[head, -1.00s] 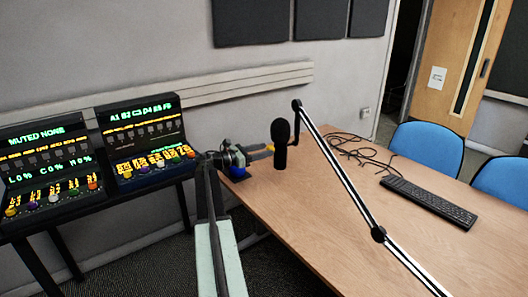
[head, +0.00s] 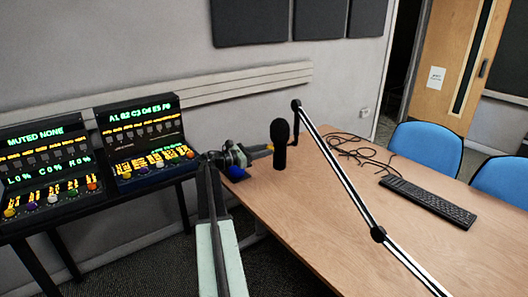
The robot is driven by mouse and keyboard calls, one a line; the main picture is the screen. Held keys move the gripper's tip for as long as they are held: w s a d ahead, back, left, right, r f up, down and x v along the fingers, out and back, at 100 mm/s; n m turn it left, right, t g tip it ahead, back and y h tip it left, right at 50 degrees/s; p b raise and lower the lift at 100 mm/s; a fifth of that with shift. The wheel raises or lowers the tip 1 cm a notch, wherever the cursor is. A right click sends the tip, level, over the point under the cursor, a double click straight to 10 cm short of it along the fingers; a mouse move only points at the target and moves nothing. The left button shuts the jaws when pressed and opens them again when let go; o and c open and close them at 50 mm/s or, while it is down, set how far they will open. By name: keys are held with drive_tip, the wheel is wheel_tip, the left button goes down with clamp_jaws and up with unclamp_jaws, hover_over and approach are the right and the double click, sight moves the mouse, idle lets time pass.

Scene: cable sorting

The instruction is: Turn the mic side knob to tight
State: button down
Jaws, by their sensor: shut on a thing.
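A black microphone (head: 280,145) stands upright on the wooden table, at the end of a boom arm (head: 340,172) with black and white bars. My gripper (head: 266,149) reaches in from the left at the microphone's left side. Its yellow-orange tip meets the microphone's side at mid height. It is shut there on something small, which I take to be the side knob; the knob itself is hidden by the fingers and too small to make out.
Two mixer consoles (head: 145,140) with lit displays and coloured knobs stand at the left. A blue object (head: 236,173) lies on the table corner below my gripper. Tangled black cables (head: 352,150) and a keyboard (head: 428,201) lie right of the boom. Blue chairs (head: 427,150) stand behind.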

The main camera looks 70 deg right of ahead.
drive_tip(key=shift+f+m, duration=0.1)
drive_tip(key=shift+m, duration=8.3)
drive_tip(key=c, duration=1.1)
unclamp_jaws()
drive_tip(key=v, duration=0.8)
